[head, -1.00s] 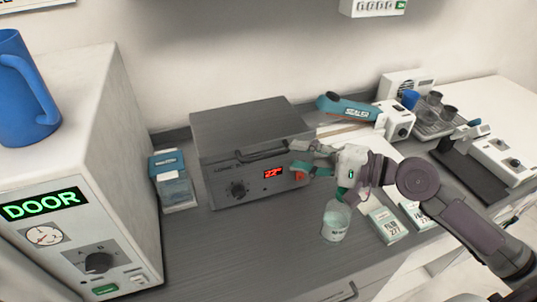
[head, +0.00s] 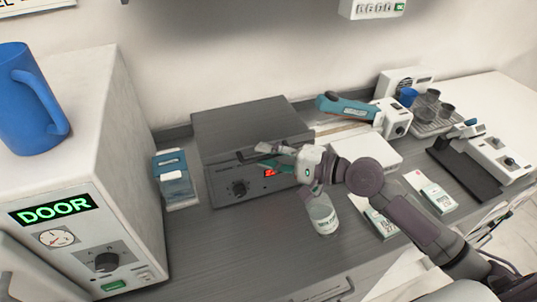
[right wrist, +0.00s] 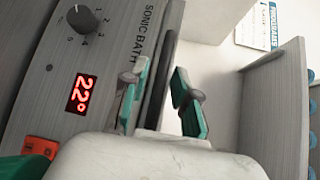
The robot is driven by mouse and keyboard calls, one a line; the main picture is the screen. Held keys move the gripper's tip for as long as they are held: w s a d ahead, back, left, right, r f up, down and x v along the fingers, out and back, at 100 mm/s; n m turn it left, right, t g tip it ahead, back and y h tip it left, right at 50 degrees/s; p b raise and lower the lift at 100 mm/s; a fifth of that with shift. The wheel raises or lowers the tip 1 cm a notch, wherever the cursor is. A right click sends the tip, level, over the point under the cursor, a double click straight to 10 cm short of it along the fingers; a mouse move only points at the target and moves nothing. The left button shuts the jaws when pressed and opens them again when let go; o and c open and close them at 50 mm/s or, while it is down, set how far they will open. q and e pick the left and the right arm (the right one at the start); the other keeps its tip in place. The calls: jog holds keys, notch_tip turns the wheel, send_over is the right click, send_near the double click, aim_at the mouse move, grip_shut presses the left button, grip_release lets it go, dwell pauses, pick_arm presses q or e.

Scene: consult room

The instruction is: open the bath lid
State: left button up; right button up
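The sonic bath (head: 216,182) is a grey box on the bench, with a knob and a red display on its front. Its grey lid (head: 245,120) lies flat and closed on top. The lid's dark bar handle (right wrist: 158,85) runs along the upper front. My right gripper (head: 264,156) is at the handle. In the right wrist view, the fingers of this gripper (right wrist: 162,98) are apart, with the handle showing between them; whether they touch it is unclear. In the head view the gripper hides part of the display and handle. My left gripper is not in view.
A blue-lidded container (head: 175,185) stands left of the bath, beside the white DOOR unit (head: 125,130). The bench (head: 240,245) is clear in front.

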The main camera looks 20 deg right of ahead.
grip_shut()
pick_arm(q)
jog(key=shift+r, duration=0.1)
